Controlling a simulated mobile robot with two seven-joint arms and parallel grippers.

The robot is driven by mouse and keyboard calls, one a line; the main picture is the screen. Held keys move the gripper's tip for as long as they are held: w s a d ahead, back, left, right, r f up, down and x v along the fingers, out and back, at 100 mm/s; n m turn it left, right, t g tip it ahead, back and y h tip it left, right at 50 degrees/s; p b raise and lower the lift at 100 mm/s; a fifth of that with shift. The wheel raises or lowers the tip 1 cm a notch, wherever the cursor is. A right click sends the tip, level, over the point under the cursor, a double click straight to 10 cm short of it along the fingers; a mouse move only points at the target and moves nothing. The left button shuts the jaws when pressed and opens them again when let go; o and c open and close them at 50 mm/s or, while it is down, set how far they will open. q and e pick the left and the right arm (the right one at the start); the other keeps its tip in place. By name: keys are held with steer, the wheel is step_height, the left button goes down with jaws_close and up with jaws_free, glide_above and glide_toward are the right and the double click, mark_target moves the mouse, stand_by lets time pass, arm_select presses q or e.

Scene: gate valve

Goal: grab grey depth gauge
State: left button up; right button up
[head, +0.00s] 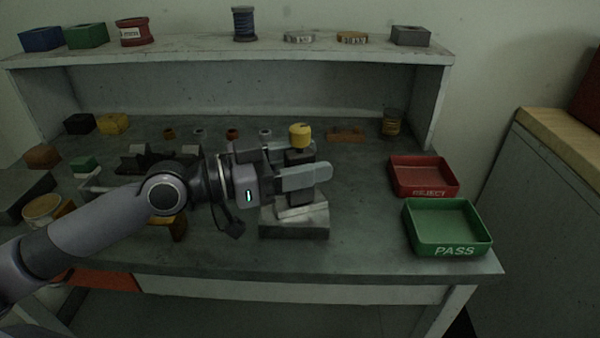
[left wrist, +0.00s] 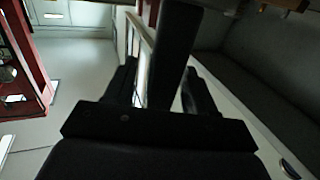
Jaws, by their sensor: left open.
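My left gripper (head: 312,178) reaches in from the left, open, over the middle of the bench. Its fingers are just above a grey block (head: 295,228) with a paler piece (head: 302,209) on top. I cannot tell whether this paler piece is the grey depth gauge, and the fingers and arm hide part of that area. A yellow-capped dark item (head: 300,134) stands right behind the fingers. In the left wrist view, the dark fingers (left wrist: 165,85) have a dark upright shape and a pale strip between or beyond them, too dim to identify. My right gripper is not seen.
A red REJECT tray (head: 424,190) and a green PASS tray (head: 447,252) stand at the right of the bench. A shelf (head: 240,57) with spools and boxes runs along the back. Small parts sit beneath it. Bench is bare between block and trays.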

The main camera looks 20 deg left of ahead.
arm_select(q)
steer(key=shift+w+d, duration=0.35)
steer(key=shift+d, duration=0.2)
jaws_close()
steer(key=shift+r, duration=0.1)
